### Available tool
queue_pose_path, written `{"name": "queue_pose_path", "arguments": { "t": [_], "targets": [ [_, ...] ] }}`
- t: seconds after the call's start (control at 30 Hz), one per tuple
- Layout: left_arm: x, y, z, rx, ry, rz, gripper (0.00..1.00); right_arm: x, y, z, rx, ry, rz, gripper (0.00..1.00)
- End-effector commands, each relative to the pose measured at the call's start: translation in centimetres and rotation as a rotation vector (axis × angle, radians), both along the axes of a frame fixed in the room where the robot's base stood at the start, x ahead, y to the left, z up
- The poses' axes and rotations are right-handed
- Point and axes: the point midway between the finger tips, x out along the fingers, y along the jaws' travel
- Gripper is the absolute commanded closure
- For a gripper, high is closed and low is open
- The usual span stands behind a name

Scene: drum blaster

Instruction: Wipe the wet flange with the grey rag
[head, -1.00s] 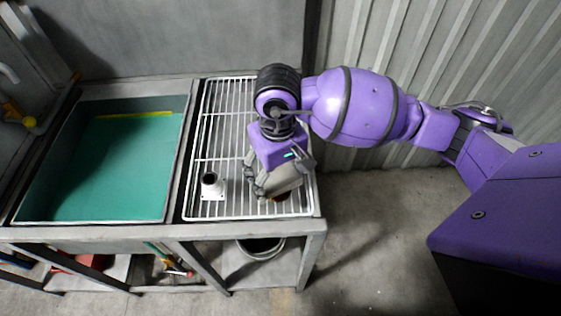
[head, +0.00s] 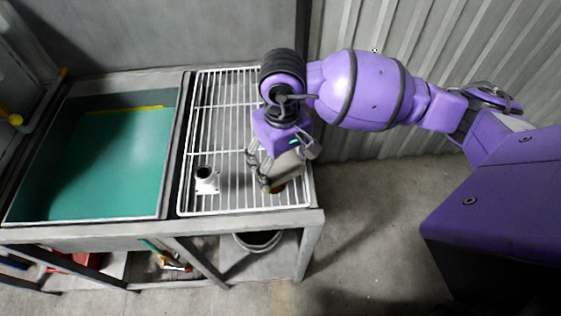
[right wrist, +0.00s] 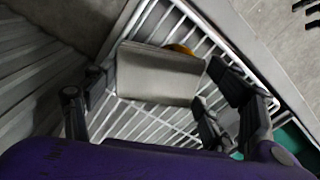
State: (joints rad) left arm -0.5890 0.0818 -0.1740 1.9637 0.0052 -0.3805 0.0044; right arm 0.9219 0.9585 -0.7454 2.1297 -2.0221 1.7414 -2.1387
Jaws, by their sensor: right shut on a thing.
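The flange (head: 206,181) is a white piece with a square base and a short dark-mouthed tube. It stands upright on the white wire rack (head: 230,206); I cannot make out any wetness on it. My right gripper (head: 280,171) is shut on the grey rag (head: 287,166), over the rack's right part, to the right of the flange and apart from it. In the right wrist view the rag (right wrist: 158,74) is a pale grey, block-like bundle between the fingers (right wrist: 155,92). My left gripper is not in view.
A small orange-brown thing (head: 277,187) shows partly beneath the rag. A sink with a green bottom (head: 105,160) lies left of the rack. A bucket (head: 258,240) stands on the shelf below. A corrugated wall (head: 440,60) is behind my arm.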

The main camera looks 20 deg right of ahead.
Motion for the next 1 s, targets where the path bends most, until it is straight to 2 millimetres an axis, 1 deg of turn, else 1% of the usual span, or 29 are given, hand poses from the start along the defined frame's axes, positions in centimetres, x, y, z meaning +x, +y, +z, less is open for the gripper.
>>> {"name": "queue_pose_path", "arguments": {
  "t": [0.6, 0.73, 1.0],
  "targets": [
    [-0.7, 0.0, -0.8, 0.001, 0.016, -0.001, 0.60, -0.6, 4.1, 0.0, 0.001, 0.000, 0.002, 0.43],
    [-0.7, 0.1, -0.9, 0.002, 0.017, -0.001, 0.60, -0.6, 4.4, 0.0, 0.001, -0.001, 0.002, 0.43],
    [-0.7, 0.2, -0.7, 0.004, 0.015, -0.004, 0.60, -0.6, 4.4, 0.0, 0.001, -0.002, 0.002, 0.43]
  ]
}}
